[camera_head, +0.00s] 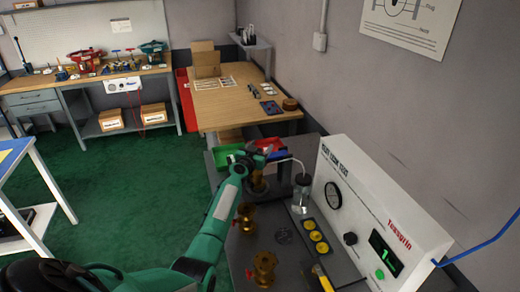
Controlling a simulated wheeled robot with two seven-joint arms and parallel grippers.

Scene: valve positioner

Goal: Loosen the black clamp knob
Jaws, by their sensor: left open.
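My left arm reaches up from the bottom over the grey test bench, and my left gripper (266,151) is open near the bench's far end. A brass valve (259,184) stands just below it, partly hidden by my arm. I cannot make out a black clamp knob for certain; it may be hidden behind my wrist and gripper. A small black knob (350,239) is on the front of the white test panel (372,205), well to the right of the gripper. My right gripper is not in view.
Brass valves (264,268) stand on the near bench. A clear jar (300,200) with a dark top and a bent tube stands beside the panel. Yellow round parts (316,236) lie in a row. Green (229,156) and red (273,145) bins sit behind the gripper. A wooden table (225,112) is farther back.

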